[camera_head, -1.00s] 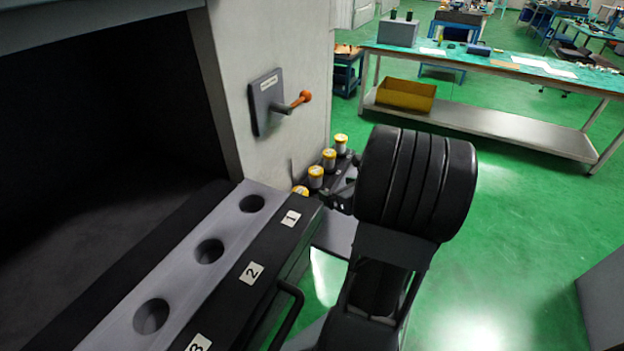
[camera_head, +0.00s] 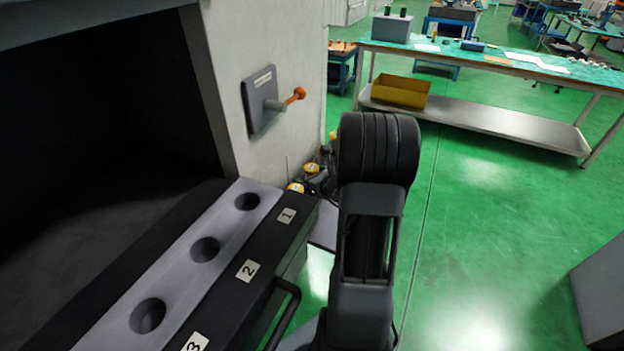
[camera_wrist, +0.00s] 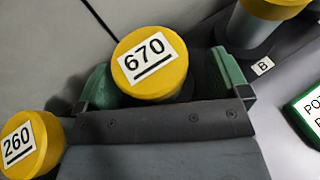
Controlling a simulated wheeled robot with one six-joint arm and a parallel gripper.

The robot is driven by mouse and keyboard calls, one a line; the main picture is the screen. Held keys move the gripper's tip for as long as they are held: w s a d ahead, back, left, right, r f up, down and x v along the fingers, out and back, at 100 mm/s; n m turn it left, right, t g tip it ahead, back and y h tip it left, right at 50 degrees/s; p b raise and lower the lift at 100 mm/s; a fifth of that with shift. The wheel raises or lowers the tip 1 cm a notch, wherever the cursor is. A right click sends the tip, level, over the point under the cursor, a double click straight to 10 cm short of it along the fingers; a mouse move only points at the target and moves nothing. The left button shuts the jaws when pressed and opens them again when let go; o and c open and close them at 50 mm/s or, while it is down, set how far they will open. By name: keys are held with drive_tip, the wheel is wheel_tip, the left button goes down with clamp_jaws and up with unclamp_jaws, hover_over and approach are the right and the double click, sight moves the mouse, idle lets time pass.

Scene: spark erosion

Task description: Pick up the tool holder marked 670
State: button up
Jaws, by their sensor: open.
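The tool holder marked 670 (camera_wrist: 150,62) has a round yellow cap with a white label and shows at the upper middle of the wrist view. My gripper (camera_wrist: 165,82) is open, with one green-padded finger on each side of this holder. The dark gripper body lies just below the cap in the picture. I cannot tell whether the pads touch the holder. In the head view my wrist hides the gripper and most of the row of yellow-capped holders (camera_head: 296,187); their marks are too small to read there.
The holder marked 260 (camera_wrist: 22,145) stands close by at lower left. Another yellow-capped holder (camera_wrist: 250,38) stands at upper right, near a label B (camera_wrist: 262,66). A green-edged sign (camera_wrist: 308,112) is at right. A grey bar with numbered holes (camera_head: 178,268) lies left of my arm.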

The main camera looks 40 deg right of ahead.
drive_tip(key=shift+c, duration=0.2)
drive_tip(key=c, duration=1.2)
